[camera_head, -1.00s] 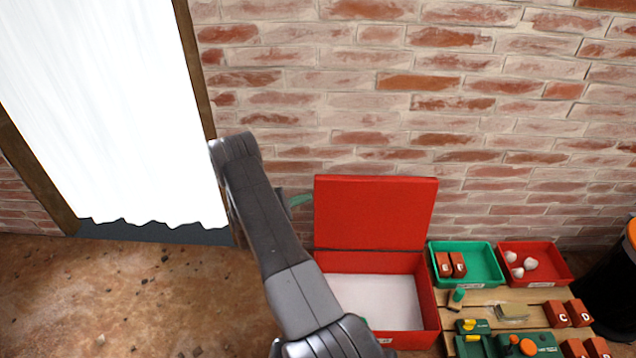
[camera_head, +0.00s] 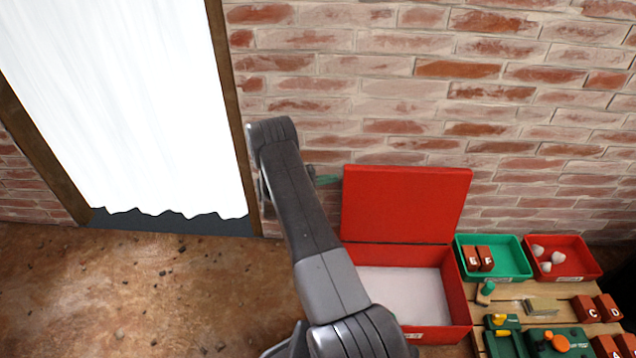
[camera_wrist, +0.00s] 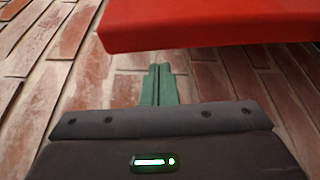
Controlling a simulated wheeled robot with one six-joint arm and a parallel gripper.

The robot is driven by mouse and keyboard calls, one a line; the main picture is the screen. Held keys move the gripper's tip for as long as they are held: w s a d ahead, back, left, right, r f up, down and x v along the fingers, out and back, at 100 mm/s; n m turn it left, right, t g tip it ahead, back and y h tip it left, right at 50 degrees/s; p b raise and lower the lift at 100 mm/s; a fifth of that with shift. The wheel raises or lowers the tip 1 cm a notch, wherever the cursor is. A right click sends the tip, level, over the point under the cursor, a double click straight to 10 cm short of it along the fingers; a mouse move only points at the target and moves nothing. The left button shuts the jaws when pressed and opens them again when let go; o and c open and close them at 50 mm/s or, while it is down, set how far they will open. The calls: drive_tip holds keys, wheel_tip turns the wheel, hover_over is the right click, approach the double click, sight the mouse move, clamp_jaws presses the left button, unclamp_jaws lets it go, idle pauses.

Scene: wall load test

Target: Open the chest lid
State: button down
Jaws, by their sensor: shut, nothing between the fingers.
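The red chest (camera_head: 458,296) stands at the lower middle of the head view, with its pale inside floor in sight. Its red lid (camera_head: 405,205) is raised, standing upright at the back in front of the brick wall. The lid also shows across the top of the wrist view (camera_wrist: 210,22). My gripper (camera_head: 330,179) is just left of the lid in the head view, mostly hidden behind my arm. In the wrist view its green fingers (camera_wrist: 160,72) are together and empty, beneath the lid's edge and apart from it in the picture.
Right of the chest are a green tray (camera_head: 514,275) with brown blocks and a red tray (camera_head: 588,273) with pale lumps. A wooden pallet surface (camera_head: 520,293) bears more blocks and green parts. A white curtain (camera_head: 130,110) hangs at left; the floor (camera_head: 150,290) before it is mostly clear.

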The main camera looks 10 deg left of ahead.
sight(344, 184)
drive_tip(key=shift+x, duration=1.1)
drive_tip(key=shift+m, duration=0.6)
drive_tip(key=shift+s+d+r+b, duration=0.1)
drive_tip(key=shift+s+d+r, duration=0.1)
drive_tip(key=shift+s, duration=0.65)
drive_tip(key=shift+s+d+r+b, duration=0.15)
drive_tip(key=shift+s+r, duration=0.1)
drive_tip(key=shift+s, duration=0.6)
drive_tip(key=shift+s+d+r+b, duration=0.1)
drive_tip(key=shift+s+d+r, duration=0.1)
drive_tip(key=shift+s, duration=0.65)
drive_tip(key=shift+a, duration=0.15)
